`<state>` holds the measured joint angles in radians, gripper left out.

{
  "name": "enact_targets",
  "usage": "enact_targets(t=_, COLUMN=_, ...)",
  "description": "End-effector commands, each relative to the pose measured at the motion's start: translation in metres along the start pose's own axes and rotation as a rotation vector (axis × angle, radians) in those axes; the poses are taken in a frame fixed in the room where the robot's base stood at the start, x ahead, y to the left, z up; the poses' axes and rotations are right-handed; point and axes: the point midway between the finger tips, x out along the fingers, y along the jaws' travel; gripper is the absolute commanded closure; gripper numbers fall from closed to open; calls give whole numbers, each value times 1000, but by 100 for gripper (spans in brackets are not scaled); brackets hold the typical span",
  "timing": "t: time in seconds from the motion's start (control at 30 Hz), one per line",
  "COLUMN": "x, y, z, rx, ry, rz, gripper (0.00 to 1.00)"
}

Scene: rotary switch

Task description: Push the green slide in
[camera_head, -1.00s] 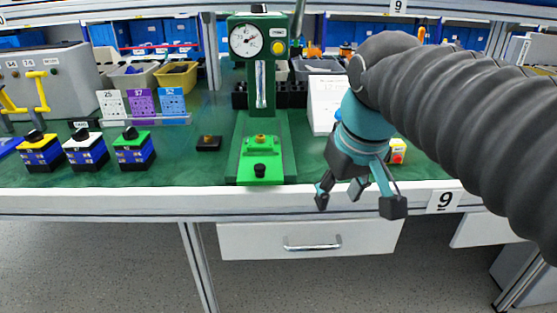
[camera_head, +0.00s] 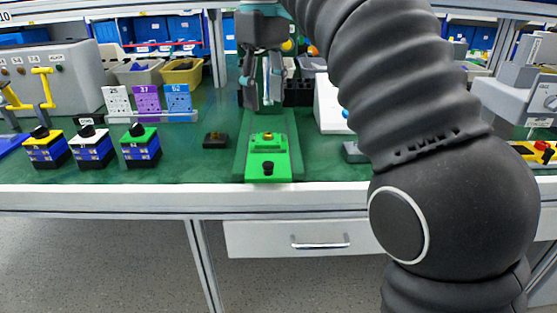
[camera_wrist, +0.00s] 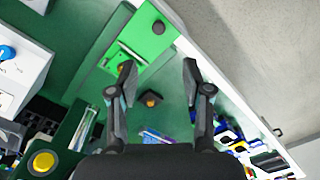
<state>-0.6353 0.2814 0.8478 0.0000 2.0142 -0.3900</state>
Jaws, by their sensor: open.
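The bright green slide (camera_head: 267,166) lies on the dark green base (camera_head: 241,155) of the press, its front end near the table's front edge. It carries a black knob (camera_head: 268,168) at the front and a raised block with a yellow piece behind it. My gripper (camera_head: 263,98) is in front of the press column, above and behind the slide, and hides most of the column and gauge. It is open and empty, pointing down. In the wrist view the slide (camera_wrist: 150,42) is at the top, beyond the spread fingers (camera_wrist: 159,67), and the fingers appear apart from it.
A small black block with a yellow top (camera_head: 215,140) sits left of the base. Several coloured switch boxes (camera_head: 140,148) stand further left, with number cards (camera_head: 148,100) behind. A grey machine (camera_head: 520,95) is at the right. The table front (camera_head: 150,195) before the slide is clear.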

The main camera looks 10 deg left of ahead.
Motion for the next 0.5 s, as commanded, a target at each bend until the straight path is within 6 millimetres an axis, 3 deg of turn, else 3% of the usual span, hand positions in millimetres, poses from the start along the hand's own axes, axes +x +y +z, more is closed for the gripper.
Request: enact_targets(t=0.5, x=86, y=2, z=2, rx=6, ry=-1, rz=0, gripper=51)
